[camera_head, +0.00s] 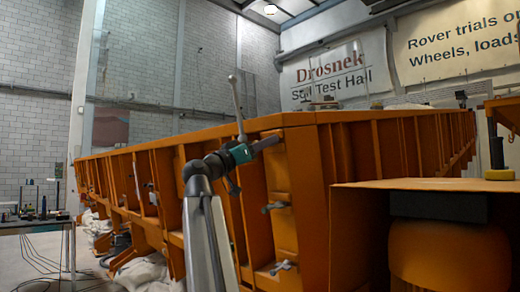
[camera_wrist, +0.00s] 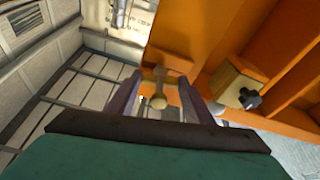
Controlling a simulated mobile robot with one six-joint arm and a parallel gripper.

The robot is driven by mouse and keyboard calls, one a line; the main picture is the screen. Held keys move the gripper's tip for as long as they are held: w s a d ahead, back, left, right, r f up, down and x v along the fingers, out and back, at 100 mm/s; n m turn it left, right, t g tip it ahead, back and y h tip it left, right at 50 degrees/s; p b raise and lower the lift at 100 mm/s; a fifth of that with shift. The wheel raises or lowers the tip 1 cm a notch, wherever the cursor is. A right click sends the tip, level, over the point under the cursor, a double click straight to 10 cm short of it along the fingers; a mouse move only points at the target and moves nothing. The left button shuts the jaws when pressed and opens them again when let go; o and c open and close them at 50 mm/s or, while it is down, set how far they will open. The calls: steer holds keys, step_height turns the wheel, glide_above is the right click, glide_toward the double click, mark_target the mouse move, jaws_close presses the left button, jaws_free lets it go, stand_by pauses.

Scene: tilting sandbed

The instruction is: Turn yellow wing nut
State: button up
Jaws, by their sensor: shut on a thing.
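My gripper (camera_head: 265,144) is at the upper edge of the orange sandbed (camera_head: 212,140), near its corner, in the head view. In the wrist view, my gripper's two dark fingers (camera_wrist: 163,78) stand on either side of a small pale yellow piece with a round knob, which I take for the yellow wing nut (camera_wrist: 158,101). The gripper is shut on it. How far the nut is turned cannot be told. In the head view the nut is not clearly visible at the fingers.
Grey clamp handles (camera_head: 276,207) and (camera_head: 282,267) sit lower on the sandbed's side. A tan block with a black knob (camera_wrist: 249,98) is right of the fingers in the wrist view. An orange-topped box (camera_head: 430,184) stands at right. A thin ball-ended rod (camera_head: 238,108) rises beside my gripper.

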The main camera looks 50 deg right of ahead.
steer(key=shift+r, duration=0.1)
steer(key=o, duration=1.1)
steer(key=shift+c, duration=0.2)
steer(key=shift+a, duration=0.1)
steer(key=p+v, duration=0.2)
steer(key=v, duration=1.1)
steer(key=shift+a+f, duration=0.2)
steer(key=shift+f, duration=0.05)
